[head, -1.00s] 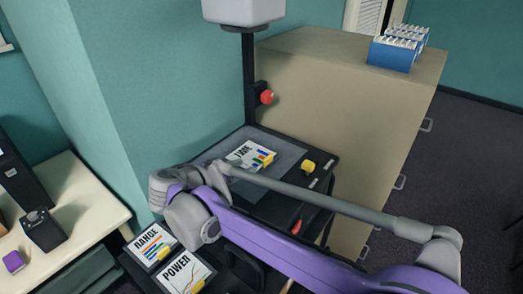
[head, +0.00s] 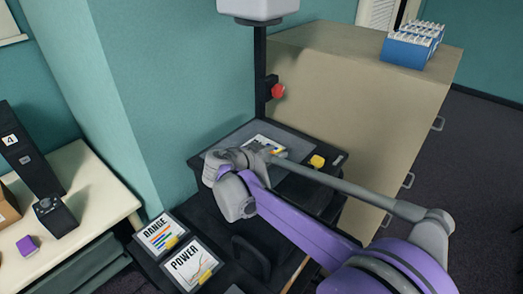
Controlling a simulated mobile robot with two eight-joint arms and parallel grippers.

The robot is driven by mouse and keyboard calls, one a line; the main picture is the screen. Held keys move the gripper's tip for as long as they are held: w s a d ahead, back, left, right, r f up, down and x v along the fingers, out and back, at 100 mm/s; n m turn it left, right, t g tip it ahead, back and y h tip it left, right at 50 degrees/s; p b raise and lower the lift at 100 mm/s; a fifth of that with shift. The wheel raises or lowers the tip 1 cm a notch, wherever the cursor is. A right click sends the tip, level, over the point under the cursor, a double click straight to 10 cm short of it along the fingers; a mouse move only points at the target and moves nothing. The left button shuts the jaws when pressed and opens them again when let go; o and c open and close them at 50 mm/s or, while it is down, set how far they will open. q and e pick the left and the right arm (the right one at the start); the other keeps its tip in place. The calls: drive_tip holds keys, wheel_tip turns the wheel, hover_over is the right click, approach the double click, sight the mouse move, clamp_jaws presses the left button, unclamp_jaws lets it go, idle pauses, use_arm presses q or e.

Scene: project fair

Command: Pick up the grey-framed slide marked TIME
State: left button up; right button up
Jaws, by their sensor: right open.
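The slide marked TIME (head: 267,143) lies on the dark flat top of the projector (head: 225,146). It is a white sheet with coloured bars. My right wrist now covers most of it, including its lettering, and its frame colour is hard to make out. My right gripper (head: 222,166) is open, at the front left of the slide. Its fingertips are hard to make out, and I cannot tell whether they touch anything. My left gripper is not in view.
Slides marked RANGE (head: 162,233) and POWER (head: 191,264) lie in front on a dark surface. The projector's post with a red knob (head: 278,91) rises behind. A yellow object (head: 317,161) sits right of the slide. A beige cabinet (head: 350,85) stands behind.

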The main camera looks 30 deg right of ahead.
clamp_jaws()
idle(1.4)
